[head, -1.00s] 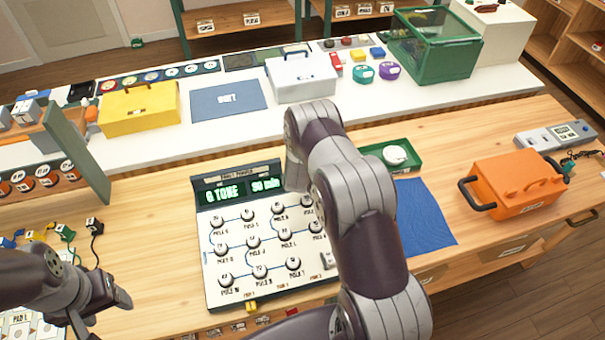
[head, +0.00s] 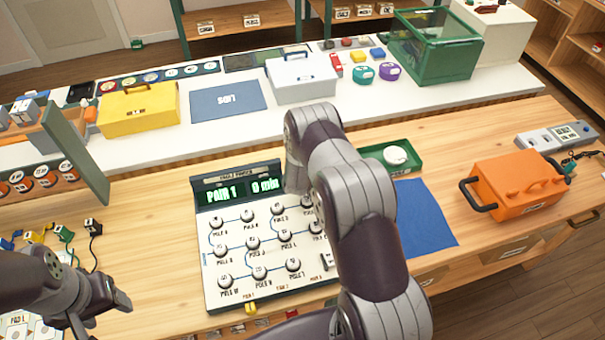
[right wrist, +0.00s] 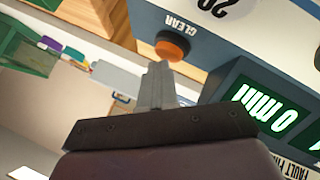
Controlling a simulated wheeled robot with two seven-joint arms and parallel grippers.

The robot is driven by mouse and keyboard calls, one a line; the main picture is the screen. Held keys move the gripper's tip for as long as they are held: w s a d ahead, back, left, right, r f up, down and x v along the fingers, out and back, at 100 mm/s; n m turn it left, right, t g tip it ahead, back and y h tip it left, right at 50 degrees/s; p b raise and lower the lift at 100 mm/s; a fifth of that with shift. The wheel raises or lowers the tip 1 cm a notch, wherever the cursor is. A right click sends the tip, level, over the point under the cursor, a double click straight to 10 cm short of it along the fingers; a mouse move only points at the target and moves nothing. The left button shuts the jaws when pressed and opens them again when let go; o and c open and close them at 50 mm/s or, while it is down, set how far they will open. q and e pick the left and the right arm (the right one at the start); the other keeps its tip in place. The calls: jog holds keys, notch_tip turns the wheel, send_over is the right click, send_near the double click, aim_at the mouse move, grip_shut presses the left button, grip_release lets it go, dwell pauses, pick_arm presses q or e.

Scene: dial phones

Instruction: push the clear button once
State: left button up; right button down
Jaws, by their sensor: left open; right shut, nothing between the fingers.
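The clear button is an orange round button (right wrist: 173,45) on a dark base, beside the printed word CLEAR, in the right wrist view. My right gripper (right wrist: 157,72) is shut and empty, its tips right by the button; I cannot tell whether they touch. In the head view my right arm hides the button and the right gripper. The phone panel (head: 265,213) lies on the wooden table with rows of round knobs, and its display (head: 236,191) reads PAIR 1 and 0 min. My left gripper (head: 102,313) is open at the lower left, away from the panel.
A green tray (head: 412,168) with a white round item, a blue mat (head: 425,215) and an orange case (head: 518,183) lie right of the panel. Small coloured plugs with cords (head: 65,235) lie to the left. The wood between plugs and panel is clear.

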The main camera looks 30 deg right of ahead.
jog(key=shift+r+p, duration=0.45)
jog(key=shift+r, duration=0.2)
notch_tip(320, 180, up, 6)
jog(key=p, duration=0.4)
dwell(0.5)
